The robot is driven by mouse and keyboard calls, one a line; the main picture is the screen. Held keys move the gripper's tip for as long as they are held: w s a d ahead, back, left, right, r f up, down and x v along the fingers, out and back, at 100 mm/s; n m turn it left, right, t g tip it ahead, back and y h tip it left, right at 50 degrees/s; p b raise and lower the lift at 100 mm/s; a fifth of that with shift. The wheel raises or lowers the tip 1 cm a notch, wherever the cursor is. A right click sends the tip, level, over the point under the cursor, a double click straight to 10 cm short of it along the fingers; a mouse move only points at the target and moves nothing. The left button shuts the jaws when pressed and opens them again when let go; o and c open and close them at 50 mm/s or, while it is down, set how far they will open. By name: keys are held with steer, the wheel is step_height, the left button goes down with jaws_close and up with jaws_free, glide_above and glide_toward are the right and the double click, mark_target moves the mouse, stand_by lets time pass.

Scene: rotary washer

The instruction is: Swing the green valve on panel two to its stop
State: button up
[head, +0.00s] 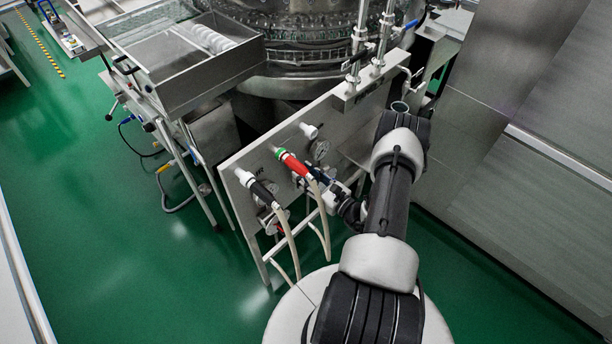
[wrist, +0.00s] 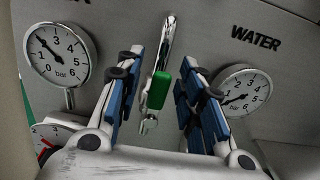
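The green valve (wrist: 159,90) shows in the wrist view as a small green handle on a bent chrome pipe (wrist: 166,45), in front of the grey panel. My gripper (wrist: 163,60) is open, with one blue-padded finger on each side of the pipe and handle. A gap shows between the handle and the left finger; whether the right finger touches is unclear. In the head view my gripper (head: 322,181) is at the face of the metal panel (head: 250,155), beside a red hose grip (head: 292,163). The green handle cannot be made out there.
Two pressure gauges (wrist: 58,53) and (wrist: 243,90) flank my fingers, with a WATER label above the right one. A black hose grip (head: 260,190) and pale hoses hang at the panel's left. Steel cabinets (head: 520,120) stand at right.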

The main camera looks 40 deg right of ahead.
steer(key=shift+c, duration=0.6)
jaws_close()
steer(key=shift+d, duration=0.1)
steer(key=d+f+m+b, duration=0.4)
steer(key=m+b, duration=0.4)
steer(key=m, duration=0.9)
steer(key=shift+w+d+f+m+b, duration=0.2)
steer(key=shift+d+f+m+b, duration=0.15)
steer(key=shift+f+m, duration=0.1)
stand_by(0.4)
steer(key=shift+o, duration=0.6)
jaws_free()
